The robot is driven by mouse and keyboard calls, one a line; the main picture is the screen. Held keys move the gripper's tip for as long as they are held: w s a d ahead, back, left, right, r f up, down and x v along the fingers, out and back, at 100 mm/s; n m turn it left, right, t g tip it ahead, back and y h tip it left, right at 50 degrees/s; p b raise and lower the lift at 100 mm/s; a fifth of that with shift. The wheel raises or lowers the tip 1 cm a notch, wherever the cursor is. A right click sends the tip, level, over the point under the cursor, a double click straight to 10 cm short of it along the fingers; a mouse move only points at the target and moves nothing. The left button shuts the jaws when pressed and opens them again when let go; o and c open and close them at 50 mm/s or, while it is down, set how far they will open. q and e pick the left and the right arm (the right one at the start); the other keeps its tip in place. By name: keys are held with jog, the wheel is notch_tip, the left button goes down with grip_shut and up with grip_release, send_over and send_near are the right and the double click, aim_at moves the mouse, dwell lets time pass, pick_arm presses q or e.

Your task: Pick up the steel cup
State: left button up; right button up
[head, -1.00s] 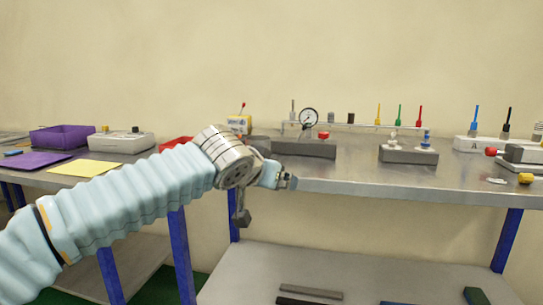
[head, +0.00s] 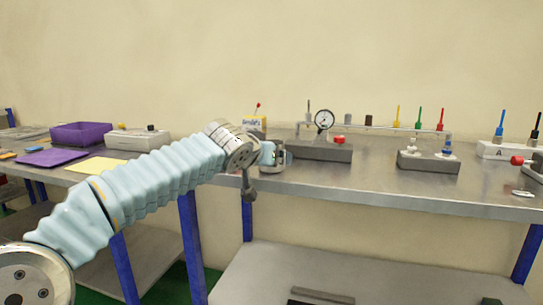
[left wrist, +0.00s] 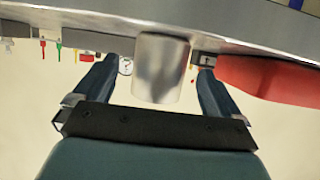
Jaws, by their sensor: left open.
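The steel cup (left wrist: 163,66) shows in the left wrist view, which is upside down, with the cup standing on the metal bench top (left wrist: 60,18). My left gripper (left wrist: 158,64) is open, with one dark finger on each side of the cup in the picture. Gaps show between the cup and both fingers, and I cannot tell how far the fingertips reach along it. My right gripper is not in view.
A red object (left wrist: 270,80) lies close beside one finger. On the bench stand a gauge fixture (head: 324,150), a grey block with valves (head: 428,162) and a white box marked A (head: 493,150). A purple bin (head: 82,134) stands at left. The bench front is mostly clear.

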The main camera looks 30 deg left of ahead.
pick_arm(q)
jog(key=p+x, duration=0.2)
jog(key=x, duration=0.1)
jog(key=shift+w+r+p, duration=0.2)
jog(key=shift+p, duration=0.1)
jog(key=shift+w+a+f, duration=0.15)
jog(key=shift+w+f, duration=0.2)
jog(key=c, duration=1.1)
